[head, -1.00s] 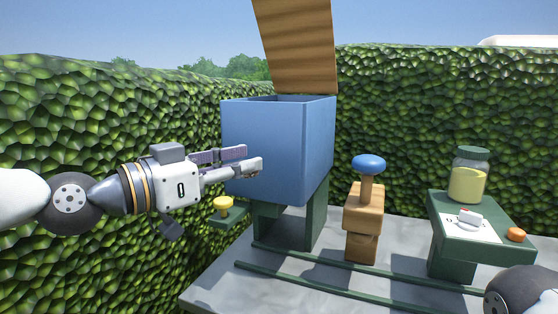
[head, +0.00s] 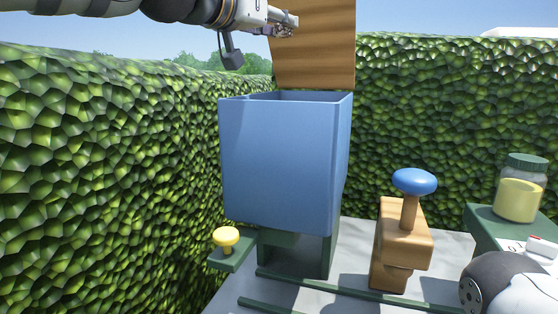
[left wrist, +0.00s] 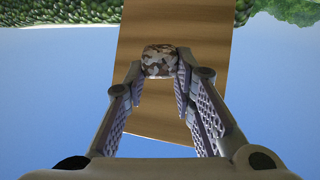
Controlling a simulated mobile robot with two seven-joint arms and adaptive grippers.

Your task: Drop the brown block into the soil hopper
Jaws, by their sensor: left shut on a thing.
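The soil hopper (head: 282,165) is a big blue open-topped box left of centre in the head view. Its wooden lid (head: 325,50) stands raised behind the opening. My left gripper (head: 286,24) is high at the top of the head view, above the hopper's rim and in front of the lid. In the left wrist view, its fingertips are shut on the brown mottled block (left wrist: 159,60), with the wooden lid behind. The inside of the hopper is mostly hidden by its front wall. My right gripper is out of view; only part of that arm shows at the lower right.
A yellow knob (head: 226,237) sits on a green ledge left of the hopper's base. A wooden post with a blue knob (head: 415,182) stands to the right. A jar (head: 520,190) is on a green stand at the right edge. Hedges enclose the place.

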